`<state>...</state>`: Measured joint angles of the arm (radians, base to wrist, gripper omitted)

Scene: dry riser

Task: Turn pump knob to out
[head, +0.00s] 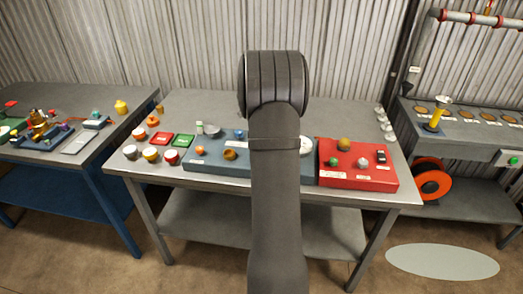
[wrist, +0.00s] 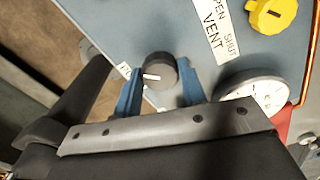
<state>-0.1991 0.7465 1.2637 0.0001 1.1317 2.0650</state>
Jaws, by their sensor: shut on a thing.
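In the wrist view my gripper (wrist: 160,80) has its two blue fingers on either side of a black round knob (wrist: 158,68) and is shut on it. The knob has a white pointer line, lying roughly level in this view. A small white label (wrist: 125,70) beside the knob is mostly hidden by the left finger, so I cannot read its words. The knob stands on a blue-grey panel (wrist: 180,25). In the head view my arm covers the gripper and the knob; the blue-grey panel (head: 203,167) shows left of the arm.
A yellow knob (wrist: 272,14) with a label reading OPEN, SHUT and VENT (wrist: 212,28) is close by. A round white gauge (wrist: 258,88) lies right of the right finger. A red panel (head: 358,180) with several controls stands right of my arm. Several jars (head: 150,153) stand at left.

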